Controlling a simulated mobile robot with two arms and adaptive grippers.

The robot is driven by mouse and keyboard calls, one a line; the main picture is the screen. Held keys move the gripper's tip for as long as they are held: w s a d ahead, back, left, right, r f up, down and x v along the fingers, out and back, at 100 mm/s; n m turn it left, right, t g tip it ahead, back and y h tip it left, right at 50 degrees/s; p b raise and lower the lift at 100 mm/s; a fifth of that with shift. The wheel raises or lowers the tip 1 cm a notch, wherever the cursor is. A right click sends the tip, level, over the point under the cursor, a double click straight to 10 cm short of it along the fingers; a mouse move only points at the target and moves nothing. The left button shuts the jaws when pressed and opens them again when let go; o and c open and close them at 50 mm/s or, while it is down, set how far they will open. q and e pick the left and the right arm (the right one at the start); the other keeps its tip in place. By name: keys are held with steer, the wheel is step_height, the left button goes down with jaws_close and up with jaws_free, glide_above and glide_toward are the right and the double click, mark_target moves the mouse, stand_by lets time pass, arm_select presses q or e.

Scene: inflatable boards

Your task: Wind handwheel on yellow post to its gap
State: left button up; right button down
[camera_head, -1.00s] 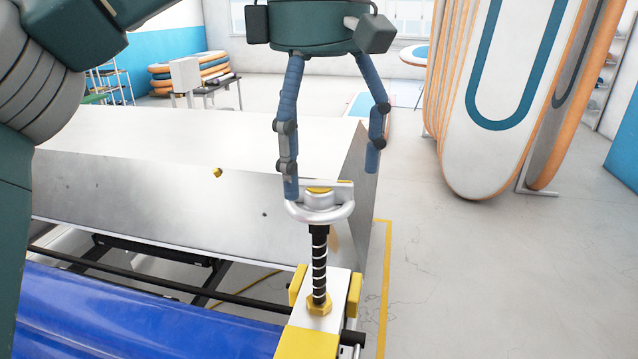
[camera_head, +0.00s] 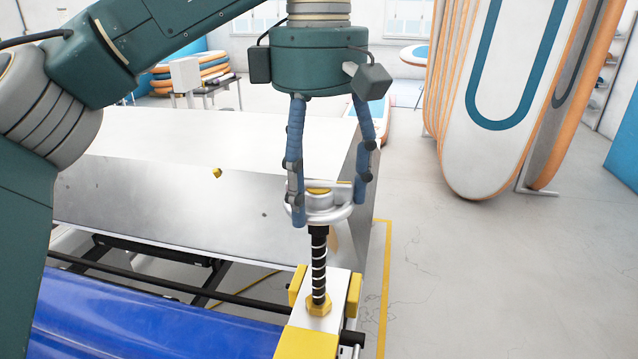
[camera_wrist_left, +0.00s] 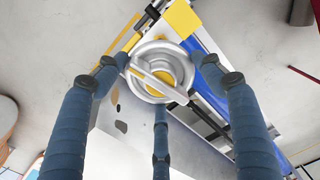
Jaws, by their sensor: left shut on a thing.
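The silver handwheel (camera_head: 322,213) with a yellow centre cap sits on top of a black threaded screw (camera_head: 319,268). The screw rises upright from a yellow nut (camera_head: 319,304) on the yellow and white post (camera_head: 307,343). My left gripper (camera_head: 330,212) points down from above with its blue fingers around the wheel's rim, shut on it. In the left wrist view the handwheel (camera_wrist_left: 161,71) lies between the fingers, with its bar running diagonally across. My right gripper is in neither view.
A large grey metal box (camera_head: 200,190) stands behind and left of the post. A blue glossy sheet (camera_head: 150,318) lies at the lower left, beside dark rails. Inflatable boards (camera_head: 500,90) stand at the right. The floor right of the post is clear.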

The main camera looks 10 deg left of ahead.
arm_select(q)
steer(key=shift+n, duration=0.4)
steer(key=n, duration=0.3)
steer(key=shift+n, duration=0.3)
steer(key=shift+f+n, duration=0.1)
steer(key=shift+n, duration=2.1)
steer(key=o, duration=1.1)
steer(key=shift+o, duration=0.2)
